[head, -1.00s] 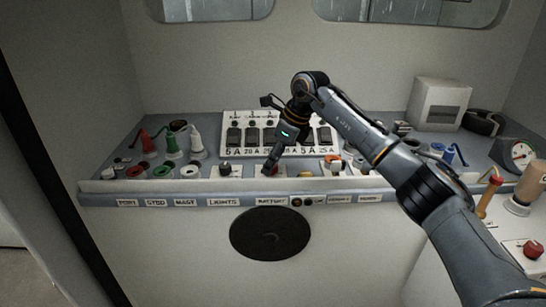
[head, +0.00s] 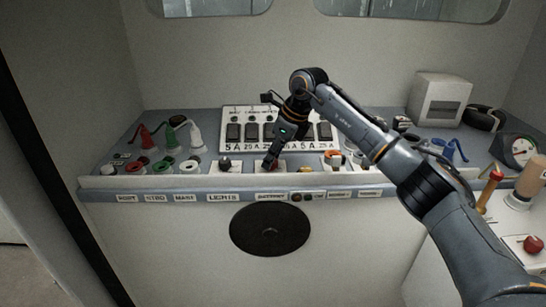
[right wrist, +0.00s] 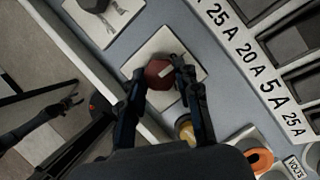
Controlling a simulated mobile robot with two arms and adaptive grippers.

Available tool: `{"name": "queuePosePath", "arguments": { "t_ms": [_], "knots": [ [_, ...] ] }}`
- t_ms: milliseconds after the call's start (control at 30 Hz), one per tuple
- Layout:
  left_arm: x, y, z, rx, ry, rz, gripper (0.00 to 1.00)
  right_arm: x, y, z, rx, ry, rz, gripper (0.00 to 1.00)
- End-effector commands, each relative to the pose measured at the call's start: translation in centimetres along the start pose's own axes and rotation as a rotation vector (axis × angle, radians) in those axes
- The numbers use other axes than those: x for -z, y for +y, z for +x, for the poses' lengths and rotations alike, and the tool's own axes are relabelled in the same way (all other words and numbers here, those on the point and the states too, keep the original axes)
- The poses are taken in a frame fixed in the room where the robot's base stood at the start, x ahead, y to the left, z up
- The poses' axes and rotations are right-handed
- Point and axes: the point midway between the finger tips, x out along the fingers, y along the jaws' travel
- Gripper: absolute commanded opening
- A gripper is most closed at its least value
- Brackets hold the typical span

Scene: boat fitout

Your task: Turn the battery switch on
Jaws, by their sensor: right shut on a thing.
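The battery switch is a dark red knob (right wrist: 158,74) on a square white plate (right wrist: 136,66), in the row above the BATTERY label (head: 271,197). My right gripper (head: 270,163) comes down on it from above and hides most of it in the head view. In the right wrist view the right gripper's fingers (right wrist: 156,80) are closed on either side of the knob. A pale mark shows on the knob near the right finger. At the left of that view a dark gripper shape (right wrist: 70,103), seemingly my left one, hangs away from the console; its fingers are too small to read.
A breaker panel (head: 247,146) stands just behind the switch. A dark knob (head: 225,164) sits to its left and an orange-ringed socket (head: 332,158) to its right. Red, green and white capped plugs (head: 171,140) stand at the left. A raised lip runs along the console front.

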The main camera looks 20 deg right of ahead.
Motion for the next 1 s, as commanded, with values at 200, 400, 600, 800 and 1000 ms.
{"name": "queuePosePath", "arguments": {
  "t_ms": [200,400,600,800,1000],
  "knots": [
    [-0.1,0.0,1.2,0.0,0.0,0.0,0.5,0.1,0.1,0.3,0.057,0.0,0.13,0.01],
    [-0.4,0.0,2.5,0.0,-0.002,0.0,0.5,0.1,0.2,0.3,0.128,-0.001,0.299,0.01],
    [-0.6,0.1,3.8,0.0,-0.005,0.0,0.5,0.0,0.3,0.4,0.201,-0.001,0.475,0.01],
    [-0.9,0.1,5.0,0.0,-0.006,0.0,0.5,-0.1,0.4,0.4,0.273,-0.001,0.651,0.01],
    [-1.0,0.1,6.2,0.0,-0.007,-0.001,0.5,-0.2,0.5,0.4,0.346,-0.001,0.827,0.01]
  ]
}}
